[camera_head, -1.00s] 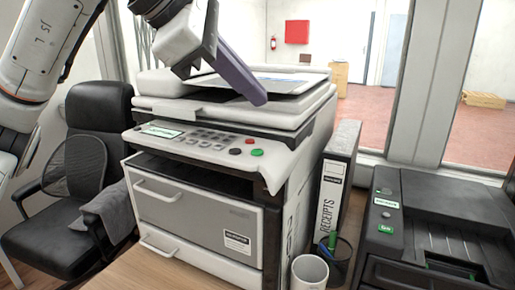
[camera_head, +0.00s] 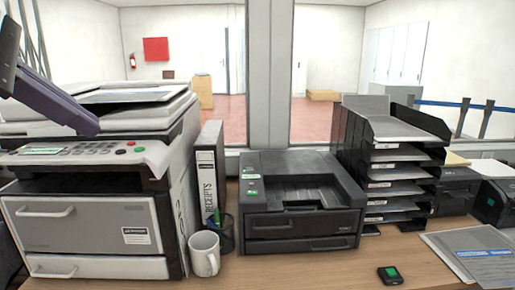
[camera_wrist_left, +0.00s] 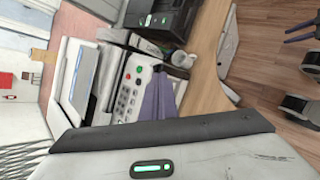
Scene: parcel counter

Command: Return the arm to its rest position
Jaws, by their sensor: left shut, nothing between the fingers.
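My left gripper (camera_head: 88,126) shows at the left edge of the head view. Its dark purple fingers are shut and empty, pointing down and right in front of the copier lid and above the button panel. In the left wrist view the shut purple fingers (camera_wrist_left: 156,100) show beside the copier's control panel (camera_wrist_left: 131,87). The large white and grey copier (camera_head: 85,225) stands at the left of the counter. I cannot tell whether the fingers touch it.
On the wooden counter (camera_head: 310,268) stand a white mug (camera_head: 204,255), a pen cup (camera_head: 227,236), a receipts binder (camera_head: 208,175), a black printer (camera_head: 300,225) and a tray stack (camera_head: 396,185). A small dark device (camera_head: 390,275) and papers (camera_head: 470,250) lie at the right.

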